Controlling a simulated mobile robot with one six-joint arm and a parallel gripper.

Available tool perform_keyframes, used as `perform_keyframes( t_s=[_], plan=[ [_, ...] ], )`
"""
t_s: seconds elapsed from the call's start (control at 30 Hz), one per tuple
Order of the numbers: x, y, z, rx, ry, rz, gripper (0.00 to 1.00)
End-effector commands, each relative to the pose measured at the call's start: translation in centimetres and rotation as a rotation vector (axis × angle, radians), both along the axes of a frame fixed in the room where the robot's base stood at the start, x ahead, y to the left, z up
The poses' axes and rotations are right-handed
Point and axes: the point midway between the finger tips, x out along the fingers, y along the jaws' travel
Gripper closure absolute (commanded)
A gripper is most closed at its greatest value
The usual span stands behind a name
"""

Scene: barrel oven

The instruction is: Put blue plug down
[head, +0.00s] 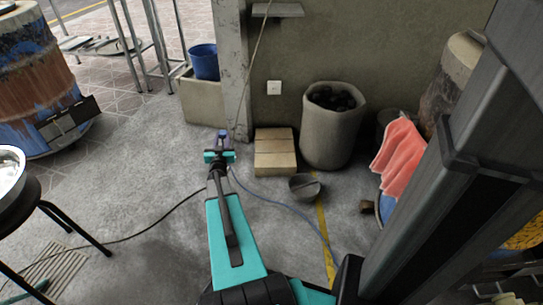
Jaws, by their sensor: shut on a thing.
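My gripper (220,151) is at the end of my teal and black arm, stretched forward near the foot of the concrete pillar. It is shut on a small blue-violet thing, which looks like the blue plug (222,136). The plug shows just beyond the fingers and is partly hidden by them. Whether it touches the floor or the pillar, I cannot tell. A white wall socket (273,87) is on the wall to the right, above the plug and apart from it.
A blue bucket (204,62) is behind. Cables cross the floor. The concrete floor (150,160) on the left is mostly free.

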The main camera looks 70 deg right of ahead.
Motion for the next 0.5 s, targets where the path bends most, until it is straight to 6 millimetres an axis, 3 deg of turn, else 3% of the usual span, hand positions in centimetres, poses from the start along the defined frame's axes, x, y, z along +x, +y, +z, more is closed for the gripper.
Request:
perform_keyframes(
  t_s=[0.03, 0.2, 0.5],
  plan=[
    [-1.2, -1.2, -2.0, 0.002, 0.002, -0.042, 1.00],
    [-5.8, -3.5, -7.3, 0.002, 0.002, -0.173, 1.00],
    [-13.2, -5.6, -15.6, 0.002, 0.001, -0.357, 1.00]
  ],
)
